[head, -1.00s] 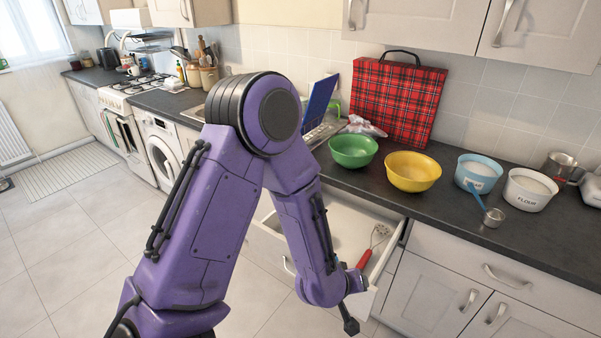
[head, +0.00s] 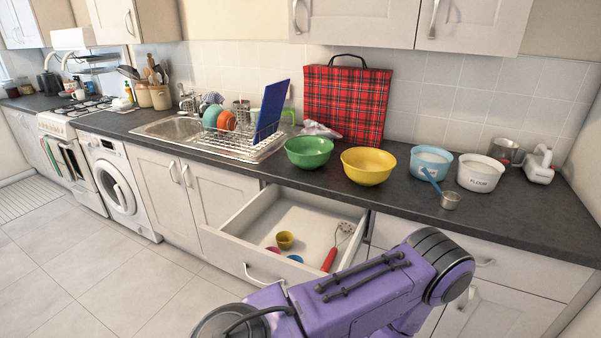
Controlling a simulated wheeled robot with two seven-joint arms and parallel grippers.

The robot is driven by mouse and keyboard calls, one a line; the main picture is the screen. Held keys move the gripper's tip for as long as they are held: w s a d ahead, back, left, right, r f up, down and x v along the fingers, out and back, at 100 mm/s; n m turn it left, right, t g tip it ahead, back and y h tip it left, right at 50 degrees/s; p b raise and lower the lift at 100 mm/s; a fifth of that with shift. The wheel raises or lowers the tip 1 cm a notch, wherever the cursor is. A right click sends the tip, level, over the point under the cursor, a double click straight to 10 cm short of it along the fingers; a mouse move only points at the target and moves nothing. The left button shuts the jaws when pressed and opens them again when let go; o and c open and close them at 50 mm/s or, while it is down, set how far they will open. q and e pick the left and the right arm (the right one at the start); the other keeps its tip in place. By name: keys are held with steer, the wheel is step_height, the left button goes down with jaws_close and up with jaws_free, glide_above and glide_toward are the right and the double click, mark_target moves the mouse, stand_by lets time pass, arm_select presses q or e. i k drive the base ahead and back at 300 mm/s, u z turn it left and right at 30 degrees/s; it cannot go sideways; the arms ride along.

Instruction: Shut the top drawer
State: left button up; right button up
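The top drawer (head: 226,256) stands pulled out under the counter, left of the middle cupboard section. Its front handle (head: 264,276) shows just left of my purple arm. Inside lie a small yellow cup (head: 285,240), a blue one (head: 295,258), a partly hidden pink one and a utensil with a red handle (head: 329,260). My arm crosses the lower middle of the head view and covers the right part of the drawer front. Neither gripper shows, and I cannot tell whether one touches the drawer.
A dish rack and sink lie left. The floor (head: 130,285) left of the drawer is clear.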

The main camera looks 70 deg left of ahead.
mark_target(238, 248)
steer(key=i, duration=1.05)
steer(key=u, duration=3.45)
steer(key=i, duration=0.3)
steer(key=z, duration=0.05)
